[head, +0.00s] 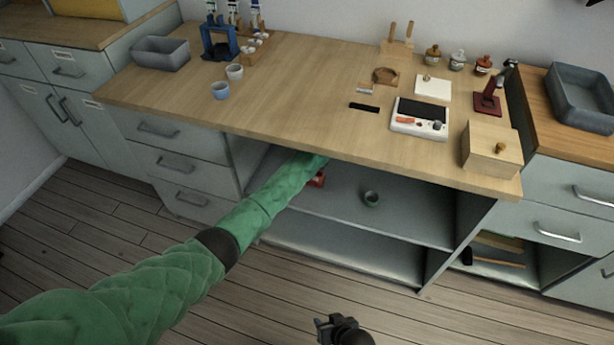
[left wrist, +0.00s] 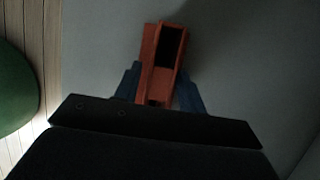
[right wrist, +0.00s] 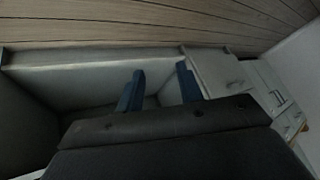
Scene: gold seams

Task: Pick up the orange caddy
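The orange caddy (left wrist: 150,60) is an open box with a dark hollow. In the left wrist view it stands on a grey shelf, between and just beyond the blue fingers of my left gripper (left wrist: 159,80). The fingers look spread along its sides; I cannot tell whether they touch it. In the head view only a small red-orange part of the caddy (head: 317,180) shows on the shelf beside my green left arm, and the left gripper is hidden under the counter. My right gripper (head: 336,326) is open and empty in front of the cabinet; its fingers (right wrist: 160,82) show apart.
The wooden countertop (head: 300,100) hangs over the shelf. Drawers (head: 180,165) close off the left side. The lower shelf (head: 340,255) looks clear.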

